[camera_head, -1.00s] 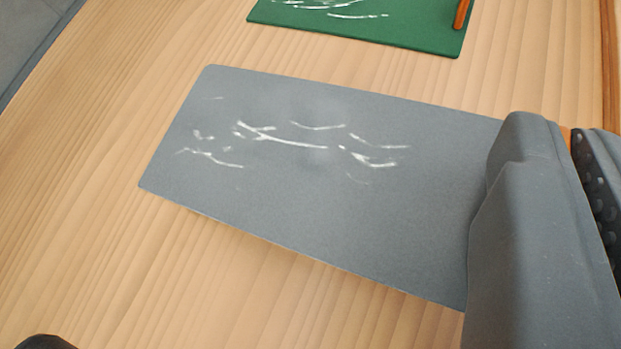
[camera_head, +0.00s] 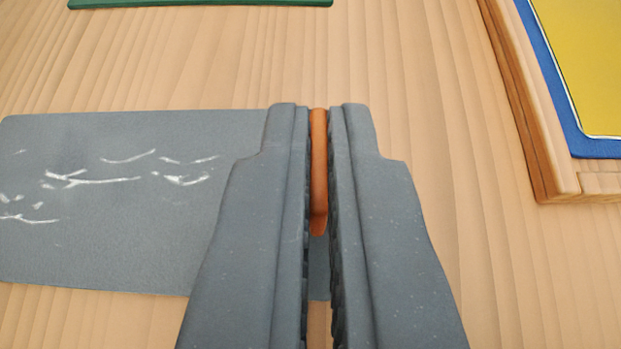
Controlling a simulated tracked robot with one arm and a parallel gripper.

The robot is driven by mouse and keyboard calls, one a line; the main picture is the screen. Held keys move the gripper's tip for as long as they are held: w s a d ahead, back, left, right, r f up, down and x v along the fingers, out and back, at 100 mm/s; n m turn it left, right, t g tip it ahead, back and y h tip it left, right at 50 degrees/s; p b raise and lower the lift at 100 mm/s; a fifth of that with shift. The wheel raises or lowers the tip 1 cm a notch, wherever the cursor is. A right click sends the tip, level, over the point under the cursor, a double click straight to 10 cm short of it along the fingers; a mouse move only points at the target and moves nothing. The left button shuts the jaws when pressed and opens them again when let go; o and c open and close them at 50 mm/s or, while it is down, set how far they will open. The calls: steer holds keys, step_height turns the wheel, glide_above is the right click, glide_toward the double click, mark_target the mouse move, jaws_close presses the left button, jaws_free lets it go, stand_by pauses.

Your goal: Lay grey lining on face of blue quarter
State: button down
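The grey lining (camera_head: 110,225) is a flat grey sheet with white scuff marks, lying on the wooden table at left. An orange tab (camera_head: 319,170) stands at its right end. My gripper (camera_head: 319,115) has its two dark fingers on either side of this tab, with almost no gap, and looks shut on it. The fingers hide the right end of the lining. At the upper right, a blue piece (camera_head: 550,75) shows as a border around a yellow face (camera_head: 590,50). I cannot tell whether it is the blue quarter.
A wooden rim (camera_head: 525,110) edges the blue and yellow piece. A green sheet (camera_head: 200,3) lies at the top edge. The table (camera_head: 430,130) between my gripper and the wooden rim is clear.

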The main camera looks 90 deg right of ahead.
steer(key=shift+f+b, duration=0.15)
steer(key=shift+b, duration=0.15)
steer(key=c, duration=1.6)
jaws_free()
steer(key=shift+p, duration=1.15)
steer(key=v, duration=1.3)
steer(key=shift+w+a+r, duration=0.15)
steer(key=shift+a+r, duration=0.1)
steer(key=shift+r, duration=0.1)
steer(key=shift+r, duration=0.1)
steer(key=s+a+r+n+t+y, duration=0.1)
steer(key=s+r+n+t+y, duration=0.2)
steer(key=r, duration=1.1)
steer(key=s+a+r+n+t+y, duration=0.1)
steer(key=s+r+n+t+y, duration=0.3)
steer(key=r, duration=1)
steer(key=s+a+r+n+t+y, duration=0.1)
steer(key=s+r+n+t+y, duration=0.3)
steer(key=r+n+t, duration=0.4)
steer(key=shift+a+r+n+y, duration=0.1)
steer(key=shift+r+n+y, duration=0.4)
steer(key=shift+r, duration=1.2)
steer(key=shift+a+r+n+y, duration=0.1)
steer(key=shift+r+n, duration=0.7)
steer(key=shift+r, duration=0.9)
